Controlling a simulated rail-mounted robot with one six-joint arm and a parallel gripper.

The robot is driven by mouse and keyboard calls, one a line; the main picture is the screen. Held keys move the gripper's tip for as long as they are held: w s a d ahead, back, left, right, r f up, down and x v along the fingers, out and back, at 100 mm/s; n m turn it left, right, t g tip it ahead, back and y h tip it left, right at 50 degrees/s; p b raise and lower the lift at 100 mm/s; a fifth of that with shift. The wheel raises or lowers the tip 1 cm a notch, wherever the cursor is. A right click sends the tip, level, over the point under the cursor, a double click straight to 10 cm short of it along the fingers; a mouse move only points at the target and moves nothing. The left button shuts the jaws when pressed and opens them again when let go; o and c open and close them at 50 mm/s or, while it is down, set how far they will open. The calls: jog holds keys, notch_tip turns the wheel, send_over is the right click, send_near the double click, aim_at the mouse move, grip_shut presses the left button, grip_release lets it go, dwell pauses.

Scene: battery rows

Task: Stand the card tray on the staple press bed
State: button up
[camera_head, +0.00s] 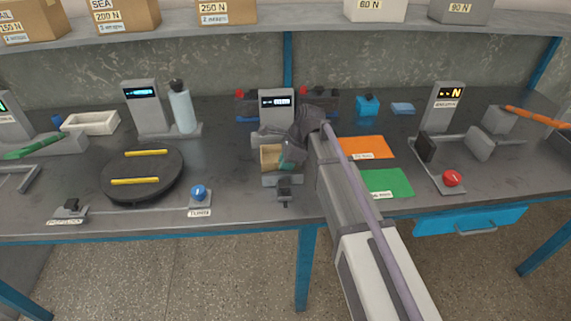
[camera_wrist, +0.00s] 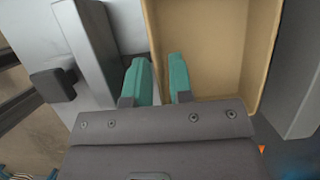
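The card tray is a tan, open-topped box (camera_head: 270,158) in the middle of the bench, in front of a small grey unit with a lit display (camera_head: 277,104). It looks upright and empty, and appears to rest on the grey bed (camera_head: 282,180) of that unit. The wrist view shows its inside (camera_wrist: 215,50) at the upper right. My gripper (camera_wrist: 160,75) has teal fingertips, one on each side of the tray's left wall in that view. A gap shows between the fingers, so it looks slightly open. The wall's lower part near the gripper is hidden.
A grey upright post with a dark knob (camera_wrist: 55,88) stands close left of the fingers. On the bench are a dark turntable (camera_head: 143,173), an orange mat (camera_head: 367,147), a green mat (camera_head: 388,183) and a white tray (camera_head: 92,122). A shelf with boxes runs above.

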jog(key=shift+o, duration=0.5)
jog(key=shift+r, duration=0.15)
jog(key=shift+r+p, duration=0.35)
jog(key=shift+p, duration=0.15)
jog(key=p+v, duration=1)
jog(key=v, duration=0.1)
